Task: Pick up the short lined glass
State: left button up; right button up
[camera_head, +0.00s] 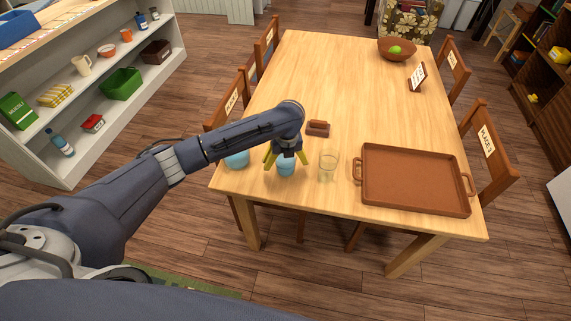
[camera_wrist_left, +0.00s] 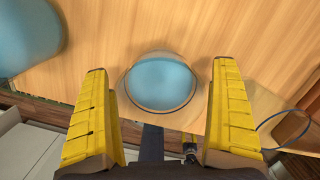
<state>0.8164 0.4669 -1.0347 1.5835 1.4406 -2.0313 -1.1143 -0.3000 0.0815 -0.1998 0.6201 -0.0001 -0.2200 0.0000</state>
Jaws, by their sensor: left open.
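A short glass with a blue look (camera_head: 286,169) stands near the front edge of the table, and it also shows in the left wrist view (camera_wrist_left: 160,82). My left gripper (camera_head: 286,156) is open above it, its yellow fingers on either side in the picture with gaps. A taller clear glass (camera_head: 328,166) stands just to the right; its rim shows in the left wrist view (camera_wrist_left: 284,128). Another blue vessel (camera_head: 237,160) is to the left, partly hidden by my arm. I cannot make out lines on any of them. My right gripper is not in view.
The wooden table (camera_head: 335,80) has a brown tray (camera_head: 414,181) at right, a small brown holder (camera_head: 318,128) behind the glasses, and a bowl (camera_head: 397,50) with a green fruit at the far end. A sign (camera_head: 417,77) stands near the right edge. The table's middle is clear.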

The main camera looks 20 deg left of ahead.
pick_arm(q)
jog(key=shift+f, duration=0.2)
jog(key=shift+c, duration=0.3)
jog(key=shift+r, duration=0.1)
jog(key=c, duration=1.7)
